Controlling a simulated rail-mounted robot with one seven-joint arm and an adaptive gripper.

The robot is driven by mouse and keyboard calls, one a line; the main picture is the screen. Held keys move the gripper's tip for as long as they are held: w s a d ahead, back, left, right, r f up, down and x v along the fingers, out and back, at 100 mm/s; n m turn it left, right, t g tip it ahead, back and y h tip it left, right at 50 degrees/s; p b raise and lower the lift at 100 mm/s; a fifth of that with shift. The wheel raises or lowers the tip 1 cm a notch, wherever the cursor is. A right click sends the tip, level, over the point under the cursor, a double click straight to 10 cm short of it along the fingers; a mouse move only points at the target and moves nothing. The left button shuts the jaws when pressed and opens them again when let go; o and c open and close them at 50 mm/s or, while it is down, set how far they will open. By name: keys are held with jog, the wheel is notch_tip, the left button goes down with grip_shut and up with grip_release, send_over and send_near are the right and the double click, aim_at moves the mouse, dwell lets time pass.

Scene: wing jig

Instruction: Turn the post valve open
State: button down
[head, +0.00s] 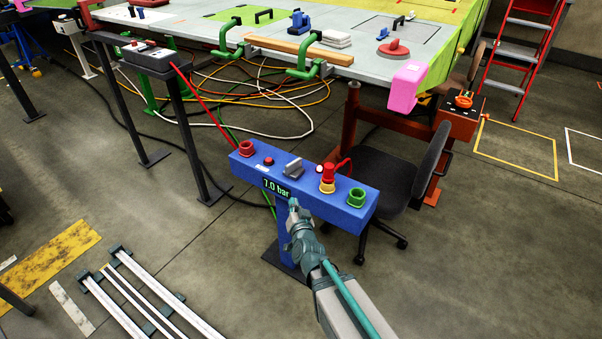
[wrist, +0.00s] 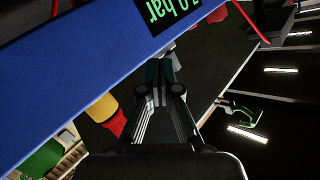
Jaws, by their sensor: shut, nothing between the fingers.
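The blue valve box (head: 345,208) stands on a blue post. A grey valve handle (head: 293,167) sits on its top, near the middle. The front display (head: 276,188) reads 7.0 bar; it appears upside down in the wrist view (wrist: 180,8). My gripper (head: 293,204) is at the front of the box, just right of the display and nearer the camera than the handle. In the wrist view the gripper (wrist: 160,66) has its fingers together and empty, close to the box's edge. I cannot tell whether the fingertips touch the box.
The box top also carries a red ring (head: 246,148), a red button (head: 268,161), a red and yellow fitting (head: 328,178) and a green ring (head: 357,196). An office chair (head: 385,180) stands behind right. Rails (head: 140,300) lie on the floor at front left.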

jog(key=d+r+m+t+h, duration=0.25)
jog(key=d+r+m, duration=0.2)
jog(key=m, duration=0.85)
jog(key=m+h+p, duration=0.1)
jog(key=m, duration=0.1)
send_near(300, 163)
jog(key=w+d, duration=0.1)
jog(key=w, duration=0.1)
jog(key=w+d, duration=0.2)
jog(key=shift+w+d+r, duration=0.1)
jog(key=shift+r, duration=0.1)
jog(key=shift+w+a+p, duration=0.55)
jog(key=shift+w+a, duration=0.25)
jog(key=shift+a, duration=0.2)
jog(key=shift+w+a, duration=0.4)
jog(key=shift+a+f+b, duration=0.1)
jog(key=shift+b, duration=0.3)
